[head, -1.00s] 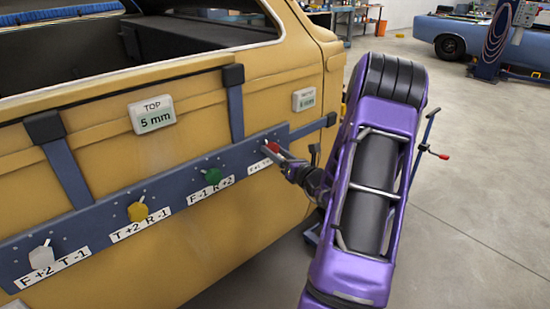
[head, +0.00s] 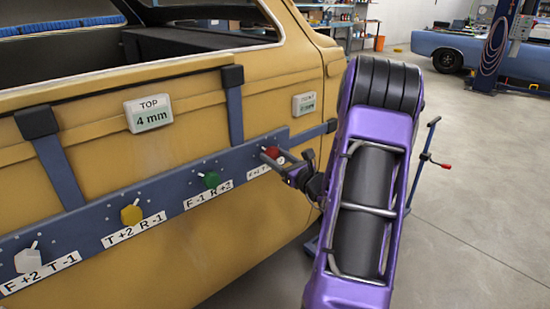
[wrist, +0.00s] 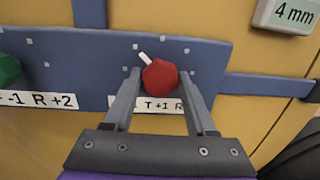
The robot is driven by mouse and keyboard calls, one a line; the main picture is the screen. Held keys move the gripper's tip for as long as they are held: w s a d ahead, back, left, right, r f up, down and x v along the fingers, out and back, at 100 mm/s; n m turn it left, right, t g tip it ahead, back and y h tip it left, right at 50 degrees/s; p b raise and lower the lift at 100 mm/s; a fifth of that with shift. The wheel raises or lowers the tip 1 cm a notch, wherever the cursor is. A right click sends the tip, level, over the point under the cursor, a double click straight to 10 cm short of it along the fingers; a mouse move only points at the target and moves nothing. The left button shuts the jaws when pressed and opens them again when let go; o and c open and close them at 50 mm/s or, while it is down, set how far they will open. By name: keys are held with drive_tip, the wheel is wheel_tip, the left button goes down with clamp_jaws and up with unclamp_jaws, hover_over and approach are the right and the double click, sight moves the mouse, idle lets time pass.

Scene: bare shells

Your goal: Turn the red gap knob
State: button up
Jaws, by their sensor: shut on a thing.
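The red knob (wrist: 160,76) sits on the blue bar, with a white pointer at its upper left in the wrist view. It also shows in the head view (head: 271,152). My gripper (wrist: 158,82) has one finger on each side of the knob and is shut on it. A label reading "T +1 R" (wrist: 160,104) lies below the knob, partly hidden by the fingers. The TOP display (head: 149,114) reads 4 mm. A second display (head: 304,104) to its right is too small to read in the head view.
The blue bar (head: 95,210) runs along the yellow car body. It also carries a green knob (head: 211,180), a yellow knob (head: 131,215) and a white knob (head: 29,260). Dark-capped straps (head: 233,105) cross the panel. A stand with a red handle (head: 446,166) is right of my arm.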

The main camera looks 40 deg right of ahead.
drive_tip(key=o, duration=1.4)
drive_tip(key=shift+c, duration=0.2)
drive_tip(key=s+f, duration=0.1)
drive_tip(key=s, duration=1.6)
drive_tip(key=shift+s+d+p, duration=0.2)
drive_tip(key=shift+d+p, duration=0.05)
drive_tip(key=shift+p, duration=0.05)
